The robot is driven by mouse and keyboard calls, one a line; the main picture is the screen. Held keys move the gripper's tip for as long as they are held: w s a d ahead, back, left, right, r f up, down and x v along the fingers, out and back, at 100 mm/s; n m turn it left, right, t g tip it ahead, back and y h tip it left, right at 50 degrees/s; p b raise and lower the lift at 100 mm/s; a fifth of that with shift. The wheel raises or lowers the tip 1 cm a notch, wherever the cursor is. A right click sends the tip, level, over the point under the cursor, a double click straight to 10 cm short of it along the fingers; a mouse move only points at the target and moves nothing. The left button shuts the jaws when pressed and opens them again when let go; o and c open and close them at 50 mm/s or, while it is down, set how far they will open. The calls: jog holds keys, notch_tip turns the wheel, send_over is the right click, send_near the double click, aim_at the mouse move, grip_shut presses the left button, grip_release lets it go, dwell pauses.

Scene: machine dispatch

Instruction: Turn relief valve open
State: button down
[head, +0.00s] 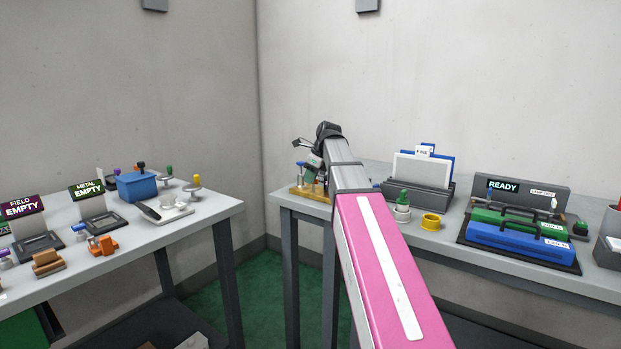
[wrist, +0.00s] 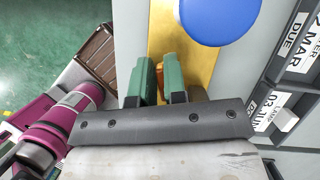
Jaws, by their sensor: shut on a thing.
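A brass-yellow plate (head: 311,194) lies at the left end of the right-hand table, with small fittings standing on it. My gripper (head: 313,168) is down over this plate, partly hidden by my own arm. In the wrist view my gripper (wrist: 160,78) has two green fingers close together. They are shut on a small orange part (wrist: 160,82), mostly hidden between them, above the yellow plate (wrist: 168,25). A blue round disc (wrist: 220,15) is just beyond the fingers to the right. I cannot tell from its markings which part is the relief valve.
Right of the plate stand a grey card holder (head: 418,198), a green-topped piece (head: 403,204), a yellow ring (head: 431,221) and a machine marked READY (head: 515,228). The left table (head: 205,222) holds trays and a blue box (head: 138,187). Green floor shows between the tables.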

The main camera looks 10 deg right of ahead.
jog(key=n+g, duration=0.1)
jog(key=n, duration=0.1)
jog(key=n+g, duration=0.1)
jog(key=n, duration=0.2)
jog(key=shift+s+n, duration=0.2)
jog(key=shift+n, duration=0.1)
jog(key=shift+s+n+g, duration=0.15)
jog(key=shift+n+g, duration=0.3)
jog(key=shift+n, duration=0.65)
jog(key=shift+s+n+g, duration=0.1)
jog(key=shift+n+g, duration=0.35)
jog(key=shift+n, duration=0.65)
jog(key=c, duration=1.2)
grip_release()
